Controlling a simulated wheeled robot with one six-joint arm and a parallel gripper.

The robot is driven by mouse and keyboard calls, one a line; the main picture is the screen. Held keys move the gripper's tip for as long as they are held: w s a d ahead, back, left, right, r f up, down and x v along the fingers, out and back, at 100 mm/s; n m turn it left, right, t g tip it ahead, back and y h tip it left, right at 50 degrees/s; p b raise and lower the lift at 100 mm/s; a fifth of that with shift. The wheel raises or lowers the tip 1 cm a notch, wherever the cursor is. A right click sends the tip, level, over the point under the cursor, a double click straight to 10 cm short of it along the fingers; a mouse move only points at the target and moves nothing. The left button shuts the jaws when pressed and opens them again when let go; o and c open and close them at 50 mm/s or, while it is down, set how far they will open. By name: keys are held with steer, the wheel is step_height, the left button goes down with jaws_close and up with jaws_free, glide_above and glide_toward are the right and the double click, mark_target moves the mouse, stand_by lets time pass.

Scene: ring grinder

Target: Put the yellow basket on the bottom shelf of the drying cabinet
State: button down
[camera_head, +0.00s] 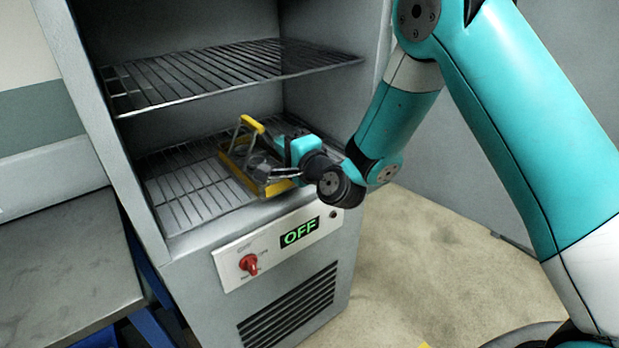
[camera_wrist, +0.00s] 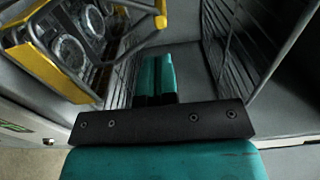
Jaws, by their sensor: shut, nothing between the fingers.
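The yellow basket (camera_head: 254,124), a wire basket with yellow edges, rests on the bottom rack (camera_head: 180,205) of the grey drying cabinet (camera_head: 105,150), toward the right side. In the wrist view the basket (camera_wrist: 50,75) is at the upper left, with round metal rings inside. My gripper (camera_head: 283,150) reaches into the lower compartment beside the basket and partly hides it. In the wrist view my gripper (camera_wrist: 155,62) has its teal fingers together, with nothing between them, apart from the basket's yellow bars.
An upper wire shelf (camera_head: 230,72) spans the cabinet above my gripper. Below the opening are a red knob (camera_head: 249,264), a display (camera_head: 299,233) reading OFF, and a vent. A grey metal table (camera_head: 60,270) stands at the left. The bottom rack's left part is bare.

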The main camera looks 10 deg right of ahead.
steer(key=b+v, duration=0.6)
steer(key=v, duration=0.1)
steer(key=shift+s+a+b, duration=0.35)
steer(key=shift+s+b, duration=0.05)
steer(key=shift+r, duration=0.15)
